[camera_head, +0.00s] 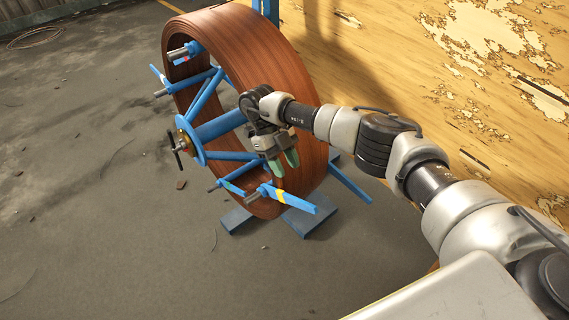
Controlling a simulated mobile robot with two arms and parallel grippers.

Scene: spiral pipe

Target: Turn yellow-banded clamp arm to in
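The yellow-banded clamp arm (298,203) is a blue bar with a yellow band, at the lower front of the reel. It points outward to the right, past the coil's rim. A brown coil of pipe (228,32) is wound on the blue reel frame (222,125). My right gripper (283,162) is above the yellow-banded clamp arm, in front of the coil's lower part, with its green fingers pointing down. Its fingers look a little apart, with nothing seen between them. It appears clear of the clamp arm. My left gripper is out of view.
Other blue clamp arms sit around the reel, including one at the upper left (159,77) and one at the bottom (232,188). Blue feet (307,220) stand on the concrete floor. A peeling yellow wall (420,60) is close at the right. Floor at left is mostly clear.

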